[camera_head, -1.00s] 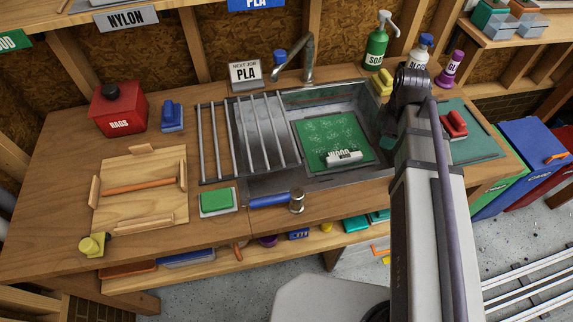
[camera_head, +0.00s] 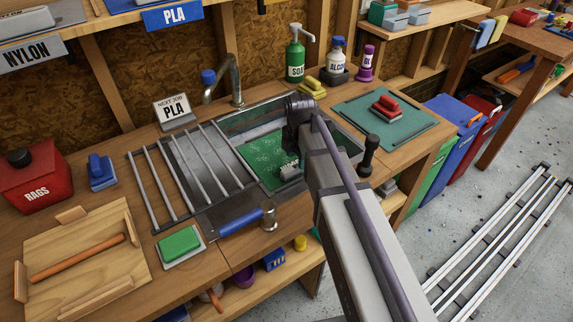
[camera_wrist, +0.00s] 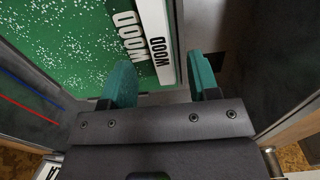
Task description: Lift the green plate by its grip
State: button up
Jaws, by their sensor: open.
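The green plate (camera_head: 262,158), speckled with white, lies in the metal sink. It fills the upper left of the wrist view (camera_wrist: 60,45). Its grip is a pale bar (camera_head: 290,173) along one edge, marked WOOD in the wrist view (camera_wrist: 154,42). My gripper (camera_wrist: 162,82) is open, with two teal fingers. In the wrist view the grip's near end lies between and just beyond the fingers, and no contact shows. In the head view my arm covers the gripper and part of the plate.
The sink (camera_head: 218,213) has a bar rack (camera_head: 190,175) over its left side and a tap (camera_head: 236,80) behind. A teal mat (camera_head: 388,131) with a red-handled block (camera_head: 386,106) is on the right.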

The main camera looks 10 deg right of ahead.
notch_tip(320, 180, down, 5)
jog(key=b, duration=0.3)
jog(key=shift+a+r, duration=0.1)
jog(key=shift+r, duration=0.3)
grip_shut()
